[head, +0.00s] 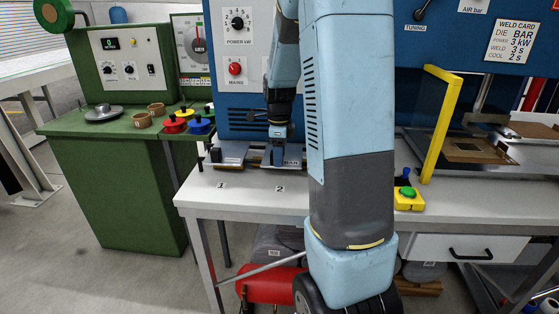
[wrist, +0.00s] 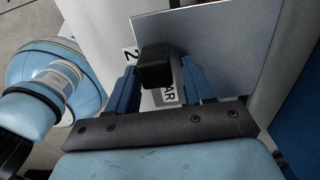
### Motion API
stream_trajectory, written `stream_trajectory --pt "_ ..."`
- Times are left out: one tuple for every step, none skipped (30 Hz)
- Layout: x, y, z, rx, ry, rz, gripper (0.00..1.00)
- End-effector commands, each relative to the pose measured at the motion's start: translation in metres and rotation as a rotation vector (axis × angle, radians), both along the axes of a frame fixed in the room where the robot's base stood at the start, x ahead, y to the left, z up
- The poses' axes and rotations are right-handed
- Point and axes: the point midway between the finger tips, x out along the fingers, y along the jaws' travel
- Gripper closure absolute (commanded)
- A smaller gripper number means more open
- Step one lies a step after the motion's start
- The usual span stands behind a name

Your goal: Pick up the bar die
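The bar die (head: 290,163) is a grey plate on the white table behind the number 2. Part of its BAR label shows in the head view. In the wrist view its flat grey plate (wrist: 215,45) carries a black block-shaped handle (wrist: 155,66), with a white label ending in "AR" beside it. My gripper (head: 278,138) points down over the die. In the wrist view its two blue fingers (wrist: 160,82) stand either side of the black handle, with a visible gap at the right. Whether the left finger touches it is unclear. My arm hides part of the die's right side.
Another grey die (head: 232,153) lies behind the number 1, close on the left. The blue welder cabinet (head: 240,75) rises right behind. A yellow guard frame (head: 440,120) and a yellow box with a green button (head: 408,198) stand to the right. The table front is clear.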

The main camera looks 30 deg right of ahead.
Motion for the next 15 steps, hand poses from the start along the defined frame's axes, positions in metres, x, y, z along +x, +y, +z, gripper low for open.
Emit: stream_trajectory --pt "0.0001 0.0001 0.0001 0.0 0.0 0.0 0.54" --pt "0.0001 0.0001 0.0001 0.0 0.0 0.0 0.56" --pt "0.0 0.0001 0.0001 0.0 0.0 0.0 0.6" --pt "0.0001 0.0002 0.0002 0.0 0.0 0.0 0.63" --pt "0.0001 0.0002 0.0002 0.0 0.0 0.0 0.66" --pt "0.0001 0.0002 0.0002 0.0 0.0 0.0 0.7" --pt "0.0001 0.0002 0.0002 0.0 0.0 0.0 0.73" --pt "0.0001 0.0002 0.0002 0.0 0.0 0.0 0.76" --pt "0.0001 0.0002 0.0002 0.0 0.0 0.0 0.79" --pt "0.0002 0.0002 0.0002 0.0 0.0 0.0 0.82" --pt "0.0002 0.0002 0.0002 0.0 0.0 0.0 0.85" --pt "0.0002 0.0002 0.0002 0.0 0.0 0.0 0.89" --pt "0.0002 0.0002 0.0002 0.0 0.0 0.0 0.92" --pt "0.0002 0.0002 0.0002 0.0 0.0 0.0 0.95" --pt "0.0002 0.0002 0.0003 0.0 0.0 0.0 0.99"
